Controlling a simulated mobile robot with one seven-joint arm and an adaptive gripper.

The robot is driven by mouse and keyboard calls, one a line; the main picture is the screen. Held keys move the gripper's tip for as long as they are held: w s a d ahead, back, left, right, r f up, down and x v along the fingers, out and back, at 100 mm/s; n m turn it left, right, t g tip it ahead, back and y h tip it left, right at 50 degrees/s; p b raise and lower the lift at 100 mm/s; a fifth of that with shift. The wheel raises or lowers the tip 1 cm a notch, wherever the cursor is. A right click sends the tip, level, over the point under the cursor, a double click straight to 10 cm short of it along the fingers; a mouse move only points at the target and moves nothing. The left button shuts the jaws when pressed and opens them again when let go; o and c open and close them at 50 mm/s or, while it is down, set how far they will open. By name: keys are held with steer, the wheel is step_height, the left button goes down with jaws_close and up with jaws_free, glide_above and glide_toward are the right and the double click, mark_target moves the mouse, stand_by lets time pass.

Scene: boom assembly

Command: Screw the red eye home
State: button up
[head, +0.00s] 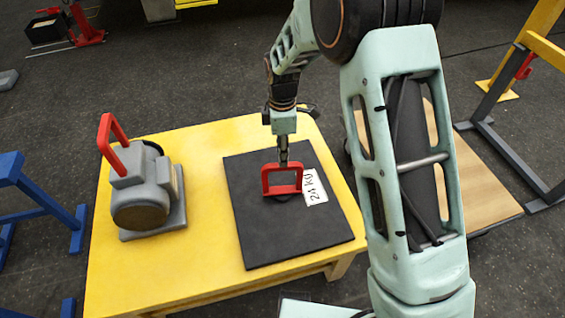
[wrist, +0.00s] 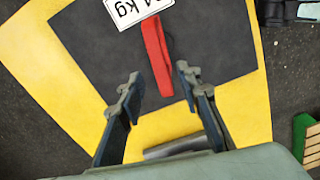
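The red eye (head: 282,181) is a squared red loop standing on a black mat (head: 245,225), with a dark round piece partly visible at its foot. In the wrist view the red eye (wrist: 154,50) appears nearly edge-on as a red strip, its near end lying between my fingertips. My gripper (head: 283,155) points down at the top of the loop. In the wrist view my gripper (wrist: 158,80) is open, one finger on each side of the eye with gaps showing. I cannot tell its exact height over the eye. The eye's thread is hidden.
The yellow table (head: 200,250) carries the mat, a white kg label (head: 314,187) beside the eye, and a grey motor-like unit (head: 145,195) with a red handle (head: 112,140) at left. Blue stands (head: 35,200) are at far left. The table's front left is clear.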

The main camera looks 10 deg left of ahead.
steer(key=shift+f+b, duration=0.3)
steer(key=shift+f, duration=2.1)
steer(key=shift+w, duration=0.1)
jaws_close()
